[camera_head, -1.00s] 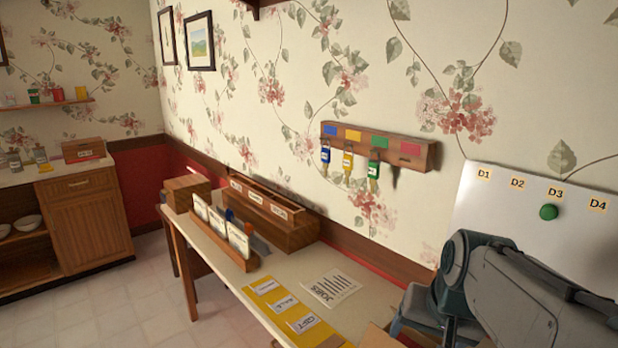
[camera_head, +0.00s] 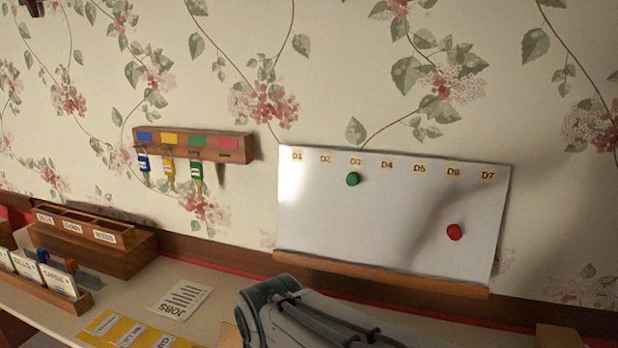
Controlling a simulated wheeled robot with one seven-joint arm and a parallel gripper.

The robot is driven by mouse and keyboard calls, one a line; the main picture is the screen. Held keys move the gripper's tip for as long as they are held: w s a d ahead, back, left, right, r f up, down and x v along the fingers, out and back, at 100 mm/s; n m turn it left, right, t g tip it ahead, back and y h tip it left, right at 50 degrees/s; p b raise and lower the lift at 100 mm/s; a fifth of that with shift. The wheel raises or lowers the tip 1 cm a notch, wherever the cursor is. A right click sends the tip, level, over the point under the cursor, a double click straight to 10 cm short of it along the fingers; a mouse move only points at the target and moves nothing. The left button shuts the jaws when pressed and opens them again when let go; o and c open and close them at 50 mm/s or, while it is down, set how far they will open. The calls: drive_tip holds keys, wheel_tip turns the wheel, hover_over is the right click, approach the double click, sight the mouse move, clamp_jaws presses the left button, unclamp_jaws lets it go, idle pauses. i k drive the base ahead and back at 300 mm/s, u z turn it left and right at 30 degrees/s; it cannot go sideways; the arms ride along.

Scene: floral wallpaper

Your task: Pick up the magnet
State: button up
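Two round magnets are on the whiteboard (camera_head: 330,215) on the wall. The green magnet (camera_head: 353,179) sits just under the D3 label. The red magnet (camera_head: 455,232) sits lower, at the right part of the board, below the D6 label. Part of my arm (camera_head: 300,318) shows at the bottom centre, below the board. My gripper is not in view.
A wooden key rack (camera_head: 195,146) with blue, yellow and green tagged keys hangs left of the board. The table below holds a JOBS sheet (camera_head: 180,299), yellow strip (camera_head: 110,325) and wooden organizer (camera_head: 95,243). A wooden ledge (camera_head: 380,275) runs under the board.

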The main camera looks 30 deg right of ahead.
sight(454, 230)
drive_tip(key=z, duration=1.85)
